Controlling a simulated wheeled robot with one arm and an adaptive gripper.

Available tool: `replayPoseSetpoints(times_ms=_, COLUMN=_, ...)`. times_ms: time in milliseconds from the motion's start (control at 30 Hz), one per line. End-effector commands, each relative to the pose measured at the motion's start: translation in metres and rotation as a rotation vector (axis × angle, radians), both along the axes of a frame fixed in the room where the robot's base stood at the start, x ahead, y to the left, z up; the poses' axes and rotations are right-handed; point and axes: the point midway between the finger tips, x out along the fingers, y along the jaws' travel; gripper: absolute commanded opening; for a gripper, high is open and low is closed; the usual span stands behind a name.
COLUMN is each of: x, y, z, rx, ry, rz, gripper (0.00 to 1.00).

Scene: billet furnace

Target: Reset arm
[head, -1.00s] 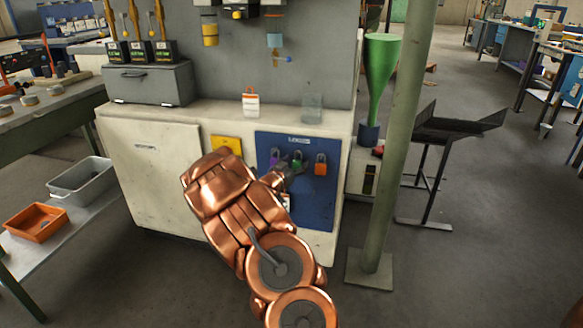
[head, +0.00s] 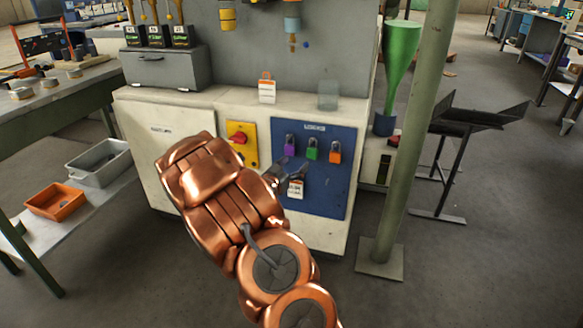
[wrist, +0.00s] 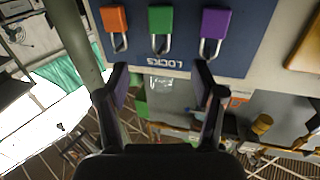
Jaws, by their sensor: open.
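My copper-coloured arm reaches up from the bottom of the head view toward the white cabinet. My gripper (head: 290,175) is small and partly hidden by my own arm there, in front of the lower left of the blue lock board (head: 335,185). In the wrist view my gripper (wrist: 160,85) has its two dark fingers apart with nothing between them. Purple (head: 290,144), green (head: 312,149) and orange (head: 335,152) padlocks hang in a row on the board. The orange (wrist: 115,19), green (wrist: 161,20) and purple (wrist: 215,23) padlocks also show upside down in the wrist view, apart from the fingers.
A yellow plate with a red switch (head: 240,140) is left of the board. A white tag (head: 295,189) hangs by my gripper. A green post (head: 405,150) and black stand (head: 465,125) are at right. A bench (head: 60,110) with an orange bin (head: 54,202) is at left.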

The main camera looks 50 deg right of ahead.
Motion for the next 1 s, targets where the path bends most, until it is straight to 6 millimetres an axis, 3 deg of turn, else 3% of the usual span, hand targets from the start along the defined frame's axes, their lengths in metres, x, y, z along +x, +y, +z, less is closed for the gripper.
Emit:
replayPoseSetpoints(times_ms=467, x=-0.001, y=0.011, z=0.000, rx=0.001, ry=0.000, rz=0.001, gripper=0.68)
replayPoseSetpoints(times_ms=667, x=0.022, y=0.026, z=0.021, rx=0.090, ry=-0.019, rz=0.077, gripper=0.68)
replayPoseSetpoints(times_ms=867, x=0.074, y=0.085, z=0.059, rx=0.331, ry=-0.025, rz=0.285, gripper=0.68)
replayPoseSetpoints(times_ms=1000, x=0.099, y=0.145, z=0.084, rx=0.509, ry=0.011, rz=0.444, gripper=0.68)
